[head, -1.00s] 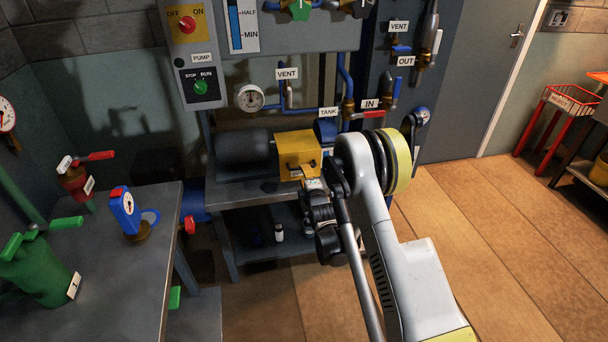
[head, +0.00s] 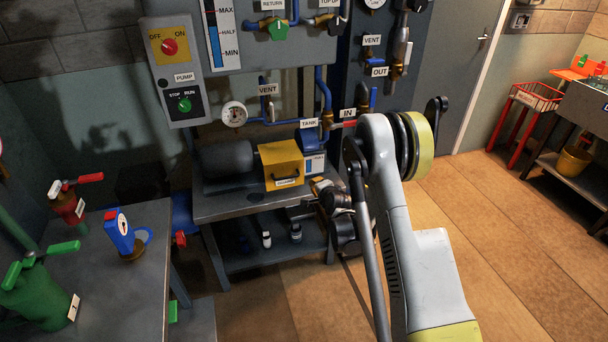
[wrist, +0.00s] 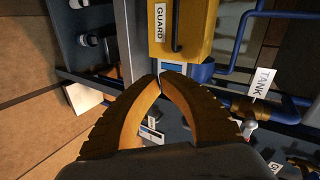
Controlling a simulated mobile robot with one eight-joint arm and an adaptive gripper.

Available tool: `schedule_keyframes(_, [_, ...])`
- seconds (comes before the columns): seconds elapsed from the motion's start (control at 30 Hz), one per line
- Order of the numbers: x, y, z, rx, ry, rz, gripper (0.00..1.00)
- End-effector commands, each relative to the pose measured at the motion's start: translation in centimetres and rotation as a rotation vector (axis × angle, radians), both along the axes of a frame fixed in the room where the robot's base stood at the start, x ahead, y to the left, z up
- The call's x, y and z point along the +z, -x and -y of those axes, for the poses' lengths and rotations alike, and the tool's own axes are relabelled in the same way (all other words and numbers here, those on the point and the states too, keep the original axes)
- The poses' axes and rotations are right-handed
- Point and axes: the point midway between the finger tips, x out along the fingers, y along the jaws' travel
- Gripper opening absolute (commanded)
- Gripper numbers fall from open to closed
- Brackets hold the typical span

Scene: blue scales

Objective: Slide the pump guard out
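The pump guard (head: 283,158) is a yellow box with a black handle on its front, between the dark motor cylinder (head: 226,158) and the blue pump part (head: 312,140). It also shows at the top of the wrist view (wrist: 182,28), with its GUARD label and dark handle. My gripper (head: 318,186) is in front of the bench, right of and slightly below the guard's handle. In the wrist view my gripper's orange fingers (wrist: 160,76) meet at their tips, with nothing seen between them. They appear apart from the guard and handle.
The guard sits on a grey bench (head: 222,207) with small bottles (head: 266,239) on its lower shelf. Blue pipes, a gauge (head: 234,114) and the IN valve (head: 348,119) are above. A grey table (head: 110,270) stands at left.

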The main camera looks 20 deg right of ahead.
Motion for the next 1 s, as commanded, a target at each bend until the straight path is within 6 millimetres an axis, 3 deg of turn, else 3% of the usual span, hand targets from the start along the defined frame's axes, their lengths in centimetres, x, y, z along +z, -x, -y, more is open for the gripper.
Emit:
schedule_keyframes(0.1, [0.2, 0.3, 0.3, -0.069, -0.132, -0.012, 0.00])
schedule_keyframes(0.27, [-0.4, -0.4, 0.4, -0.092, -0.178, -0.016, 0.00])
schedule_keyframes(0.73, [-5.3, -8.3, 0.4, -0.090, -0.174, -0.015, 0.00])
schedule_keyframes(1.0, [-5.1, -11.8, 0.4, -0.089, -0.173, -0.015, 0.00])
